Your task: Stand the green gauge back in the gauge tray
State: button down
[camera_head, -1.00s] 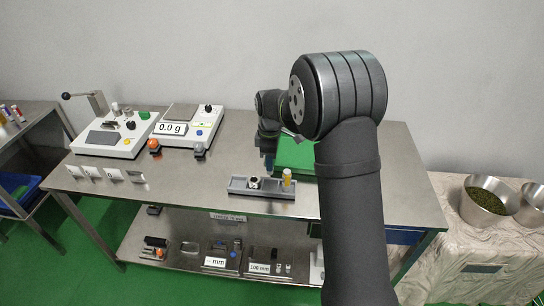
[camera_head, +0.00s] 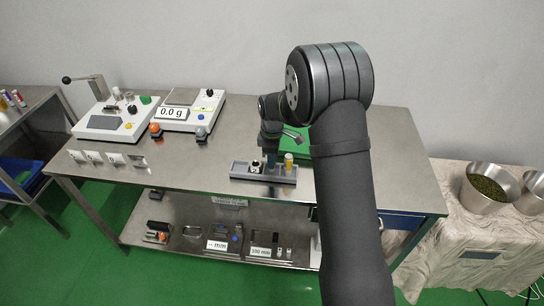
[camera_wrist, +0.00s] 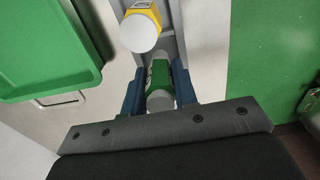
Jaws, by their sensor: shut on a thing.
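The green gauge (camera_wrist: 160,72) has a green middle and pale ends and is between the blue fingers of my gripper (camera_wrist: 158,88), which is shut on it. In the head view my gripper (camera_head: 271,161) is low at the grey gauge tray (camera_head: 236,171), between the yellow gauge (camera_head: 289,161) and a black-and-white piece (camera_head: 256,168). The green gauge is hidden there. The yellow gauge with its white top also shows close by in the wrist view (camera_wrist: 140,30). I cannot tell whether the green gauge's lower end touches the tray.
A green tray (camera_head: 298,142) lies behind the gauge tray, partly hidden by my arm. A scale (camera_head: 191,113) reading 0.0 g and a white device (camera_head: 104,122) stand on the left of the steel bench. The bench's front edge is close before the gauge tray.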

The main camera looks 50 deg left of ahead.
jog(key=shift+f, duration=0.6)
dwell(0.3)
jog(key=c, duration=1.1)
grip_release()
jog(key=shift+o, duration=0.2)
notch_tip(320, 180, up, 17)
jog(key=shift+r, duration=0.2)
notch_tip(320, 180, down, 17)
jog(key=shift+f, duration=0.15)
